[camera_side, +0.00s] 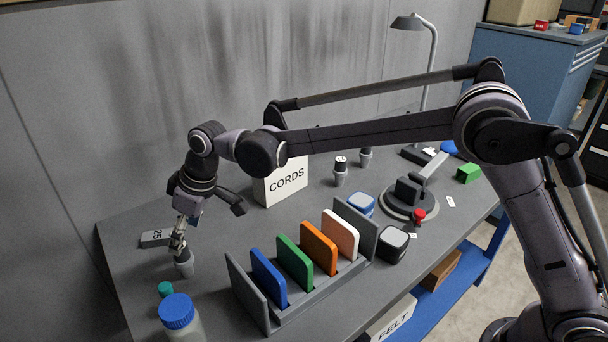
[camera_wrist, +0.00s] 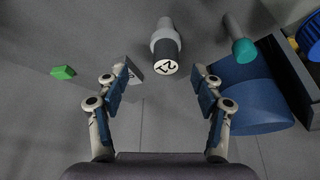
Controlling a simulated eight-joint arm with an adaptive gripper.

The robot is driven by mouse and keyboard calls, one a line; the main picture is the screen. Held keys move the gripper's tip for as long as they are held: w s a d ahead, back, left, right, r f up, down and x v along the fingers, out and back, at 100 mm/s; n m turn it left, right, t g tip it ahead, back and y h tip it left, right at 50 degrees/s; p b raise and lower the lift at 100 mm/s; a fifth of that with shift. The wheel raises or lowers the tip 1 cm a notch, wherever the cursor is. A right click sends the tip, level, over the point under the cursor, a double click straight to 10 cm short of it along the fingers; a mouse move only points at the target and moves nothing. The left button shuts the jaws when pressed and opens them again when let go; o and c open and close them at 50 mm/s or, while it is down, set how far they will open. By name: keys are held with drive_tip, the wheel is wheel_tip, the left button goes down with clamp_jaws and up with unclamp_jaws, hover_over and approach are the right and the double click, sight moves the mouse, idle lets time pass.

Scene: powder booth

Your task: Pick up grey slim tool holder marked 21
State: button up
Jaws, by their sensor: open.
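The slim tool holder marked 21 (camera_wrist: 163,44) has a grey body and a dark collar with a white top reading 21. In the wrist view its top shows between and slightly ahead of my fingertips, with gaps on both sides. In the side view the grey holder (camera_side: 185,265) stands on the bench at the left, directly below my gripper (camera_side: 179,240). My gripper is open and empty in the wrist view (camera_wrist: 161,82). The side view hides the holder's top behind the fingers.
A grey block marked 25 (camera_side: 154,239) lies close by. A teal-topped item (camera_side: 165,288) and blue-lidded jar (camera_side: 177,311) stand in front. A rack (camera_side: 250,296) of coloured panels is to the right. Two similar holders (camera_side: 341,174) (camera_side: 365,158) stand farther back.

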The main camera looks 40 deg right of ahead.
sight(184, 260)
drive_tip(key=shift+s+x, duration=0.2)
drive_tip(key=shift+x, duration=1.4)
drive_tip(key=shift+s+x, duration=0.2)
drive_tip(key=shift+x, duration=1.4)
drive_tip(key=shift+a+f, duration=0.1)
drive_tip(key=shift+a, duration=0.1)
drive_tip(key=shift+c, duration=0.3)
clamp_jaws()
